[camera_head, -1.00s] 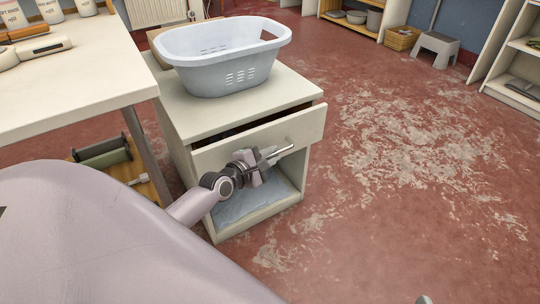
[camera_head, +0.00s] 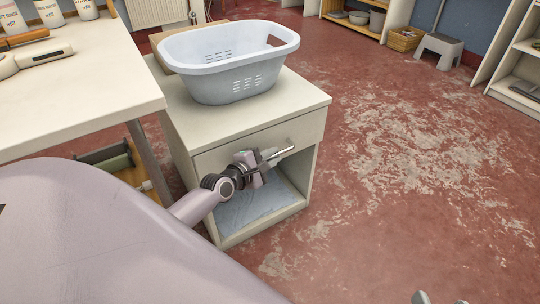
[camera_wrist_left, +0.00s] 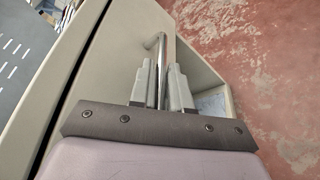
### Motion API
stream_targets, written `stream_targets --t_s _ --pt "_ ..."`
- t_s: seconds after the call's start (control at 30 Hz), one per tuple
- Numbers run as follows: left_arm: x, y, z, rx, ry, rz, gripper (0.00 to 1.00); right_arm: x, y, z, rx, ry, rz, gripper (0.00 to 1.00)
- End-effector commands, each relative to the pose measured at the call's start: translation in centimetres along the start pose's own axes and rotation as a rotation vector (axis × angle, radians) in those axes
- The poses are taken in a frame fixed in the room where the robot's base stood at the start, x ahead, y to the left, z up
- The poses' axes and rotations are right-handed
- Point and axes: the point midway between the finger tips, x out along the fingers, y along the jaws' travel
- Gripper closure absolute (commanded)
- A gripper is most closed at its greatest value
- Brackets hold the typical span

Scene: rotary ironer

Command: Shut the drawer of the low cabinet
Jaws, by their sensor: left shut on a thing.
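The low cabinet (camera_head: 176,133) is off-white, with an open compartment below its drawer. The drawer front (camera_head: 303,133) sits about flush under the cabinet top in the head view; a thin dark line runs along its top edge in the wrist view. My left gripper (camera_head: 258,163) is shut on the drawer's metal bar handle (camera_head: 284,152). In the left wrist view the handle (camera_wrist_left: 161,48) runs between the two fingers (camera_wrist_left: 158,88). The drawer's inside is hidden. Only grey tips of my right gripper (camera_head: 440,298) show at the bottom edge.
A pale laundry basket (camera_head: 235,85) stands on the cabinet top. A white table (camera_head: 85,85) with bottles stands close at the left. A grey step stool (camera_head: 438,50) and a wicker basket (camera_head: 404,39) are far back. The red floor at the right is clear.

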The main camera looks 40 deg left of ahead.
Motion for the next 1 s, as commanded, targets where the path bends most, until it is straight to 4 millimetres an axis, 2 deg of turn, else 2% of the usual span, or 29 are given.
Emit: stream_targets --t_s 0.13,0.17,0.2,0.23,0.57,0.77,1.0 --pt "0.1 0.6 -0.6 0.005 0.01 0.012 1.0 0.0 0.0 0.1 0.0 0.0 0.0 0.32" --pt "0.1 0.6 -0.6 0.005 0.01 0.013 0.8 0.0 0.0 0.1 0.0 0.0 0.0 0.32" --pt "0.1 0.7 -0.6 0.005 0.01 0.013 0.67 0.0 0.0 0.1 0.0 0.0 0.0 0.32" --pt "0.1 0.7 -0.6 0.005 0.01 0.013 0.62 0.0 0.0 0.1 -0.001 -0.001 0.0 0.32" --pt "-0.2 0.7 -0.4 0.004 0.007 0.012 0.62 -0.3 -0.1 0.3 0.0 -0.01 -0.003 0.32" --pt "-2.5 0.7 -0.2 0.003 0.007 0.008 0.62 -0.4 -0.7 -0.1 0.036 -0.035 -0.023 0.32" --pt "-5.6 0.5 -0.4 0.005 0.009 0.006 0.62 0.5 -1.2 0.2 0.094 -0.077 -0.047 0.32"
